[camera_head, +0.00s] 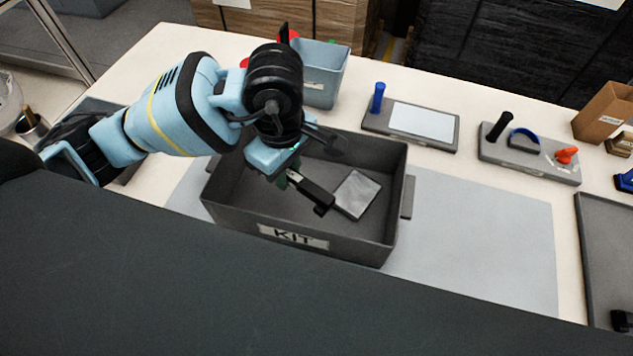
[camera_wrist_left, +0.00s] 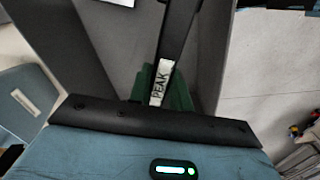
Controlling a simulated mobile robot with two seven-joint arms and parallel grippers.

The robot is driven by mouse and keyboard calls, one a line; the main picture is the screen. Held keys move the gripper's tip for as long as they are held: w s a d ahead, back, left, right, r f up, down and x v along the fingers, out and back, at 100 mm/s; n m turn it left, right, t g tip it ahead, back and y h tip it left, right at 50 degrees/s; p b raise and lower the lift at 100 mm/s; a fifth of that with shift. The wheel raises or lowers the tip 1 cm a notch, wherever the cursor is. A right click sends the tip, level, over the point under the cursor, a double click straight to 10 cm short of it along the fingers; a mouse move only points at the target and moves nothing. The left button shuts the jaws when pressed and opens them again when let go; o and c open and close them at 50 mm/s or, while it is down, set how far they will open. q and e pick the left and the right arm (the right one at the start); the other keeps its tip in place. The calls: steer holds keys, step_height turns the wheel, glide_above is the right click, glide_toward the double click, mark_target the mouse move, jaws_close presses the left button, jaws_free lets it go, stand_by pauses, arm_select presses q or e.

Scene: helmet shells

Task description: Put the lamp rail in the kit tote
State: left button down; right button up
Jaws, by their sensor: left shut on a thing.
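The kit tote (camera_head: 385,245) is a grey open box with a KIT label, standing on the pale mat. My left gripper (camera_head: 287,178) is inside the outline of the tote, over its left half, shut on the lamp rail. The lamp rail (camera_head: 320,197) is a slim black bar that slants down to the right from the fingers. In the left wrist view the lamp rail (camera_wrist_left: 177,32) carries a white PEAK label, with green at the grip. I cannot tell whether its lower end touches the tote floor. My right gripper is not in view.
A silvery grey flat packet (camera_head: 356,194) lies in the tote, close to the rail's end. A light blue bin (camera_head: 325,80) stands behind the tote. Grey boards (camera_head: 440,143) with tools stand at the back right. The mat (camera_head: 480,240) right of the tote is clear.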

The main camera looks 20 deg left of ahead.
mark_target(292, 208)
arm_select(q)
steer(key=shift+f, duration=4.9)
steer(key=shift+f, duration=0.2)
steer(key=c, duration=1.3)
jaws_free()
step_height(292, 208, up, 12)
steer(key=shift+r, duration=0.2)
